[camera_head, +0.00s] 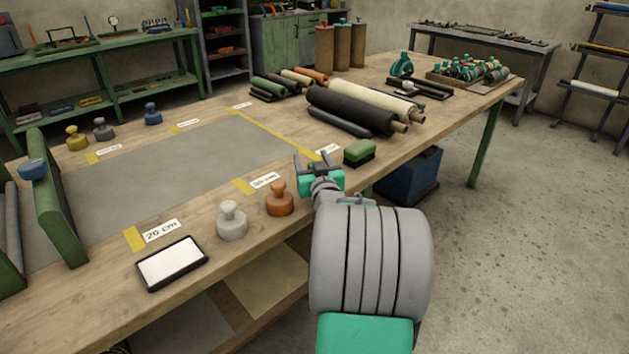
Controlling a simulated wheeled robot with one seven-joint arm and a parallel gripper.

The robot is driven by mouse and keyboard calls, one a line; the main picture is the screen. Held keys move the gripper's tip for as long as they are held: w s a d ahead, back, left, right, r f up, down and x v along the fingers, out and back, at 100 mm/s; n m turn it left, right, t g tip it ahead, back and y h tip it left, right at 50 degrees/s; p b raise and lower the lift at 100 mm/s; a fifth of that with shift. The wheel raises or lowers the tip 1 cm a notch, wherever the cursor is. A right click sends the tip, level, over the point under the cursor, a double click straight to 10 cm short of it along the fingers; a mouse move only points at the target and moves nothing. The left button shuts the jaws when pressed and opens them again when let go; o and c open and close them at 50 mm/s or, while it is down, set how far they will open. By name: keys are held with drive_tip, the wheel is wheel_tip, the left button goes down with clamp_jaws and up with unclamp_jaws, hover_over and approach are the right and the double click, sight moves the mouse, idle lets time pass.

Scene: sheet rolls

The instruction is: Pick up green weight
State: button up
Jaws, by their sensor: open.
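A green block with a dark lower part (359,152) sits on the workbench near its front edge. It has no knob, and I cannot tell whether it is the green weight. No green knobbed weight shows clearly. My gripper (312,163) is open over the front edge of the bench, just left of the green block and apart from it. Nothing shows between its fingers. The gripper and arm hide part of the bench edge.
Orange (279,200) and white (231,222) knobbed weights stand left of my gripper, beside a framed white panel (172,263). Yellow (76,139), grey (103,129) and blue (153,115) weights stand at the far edge. Dark rolls (350,109) lie behind the block. The grey mat (180,165) is clear.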

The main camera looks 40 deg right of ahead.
clamp_jaws()
idle(0.6)
idle(0.7)
drive_tip(key=shift+r, duration=0.25)
